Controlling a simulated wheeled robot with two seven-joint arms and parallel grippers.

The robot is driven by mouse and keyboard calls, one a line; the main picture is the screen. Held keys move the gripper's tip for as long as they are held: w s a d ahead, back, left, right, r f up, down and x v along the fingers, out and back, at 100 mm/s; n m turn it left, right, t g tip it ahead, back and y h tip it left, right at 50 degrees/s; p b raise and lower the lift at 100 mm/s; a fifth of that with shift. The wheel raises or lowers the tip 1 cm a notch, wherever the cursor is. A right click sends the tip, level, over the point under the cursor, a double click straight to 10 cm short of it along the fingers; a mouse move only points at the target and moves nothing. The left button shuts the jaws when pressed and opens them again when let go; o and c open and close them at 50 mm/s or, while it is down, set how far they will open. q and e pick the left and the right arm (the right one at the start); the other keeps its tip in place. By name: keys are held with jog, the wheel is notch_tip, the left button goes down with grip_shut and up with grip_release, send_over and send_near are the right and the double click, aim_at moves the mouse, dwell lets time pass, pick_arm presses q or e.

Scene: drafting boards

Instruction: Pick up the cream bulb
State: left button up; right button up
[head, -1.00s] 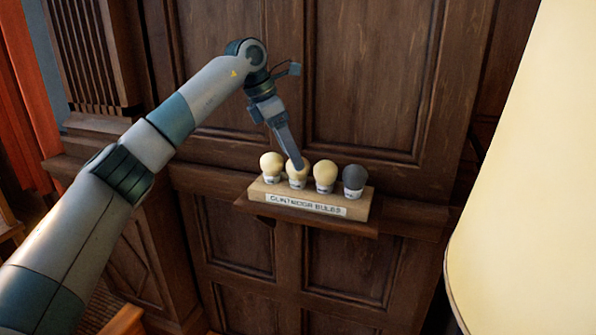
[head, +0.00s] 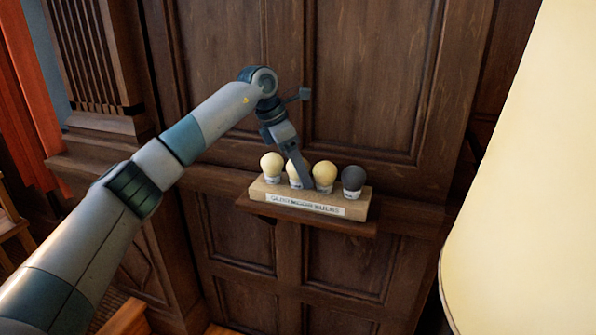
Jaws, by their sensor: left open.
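Three cream-coloured bulbs and one dark grey bulb (head: 352,179) stand upright in a row in a light wooden holder (head: 265,190) with a white label. The left cream bulb (head: 271,163) and the right cream bulb (head: 324,173) show clearly. The middle cream bulb (head: 291,172) is partly hidden behind my left gripper (head: 303,183). My left gripper points down, with its open jaws at the middle bulb, between it and the right cream bulb. I cannot tell whether the fingers touch a bulb. My right gripper is not in view.
The holder stands on a small dark wooden shelf (head: 312,221) fixed to a panelled wall (head: 365,80). A large cream lampshade (head: 530,190) fills the right side close to me. A wooden piece of furniture (head: 12,220) stands at the far left.

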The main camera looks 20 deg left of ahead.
pick_arm(q)
jog(key=c, duration=0.9)
jog(key=shift+r, duration=0.1)
jog(key=shift+r+b, duration=0.35)
jog(key=shift+r, duration=0.15)
notch_tip(320, 180, up, 8)
jog(key=b, duration=0.2)
jog(key=shift+b, duration=0.35)
jog(key=shift+r, duration=0.45)
jog(key=shift+f, duration=0.15)
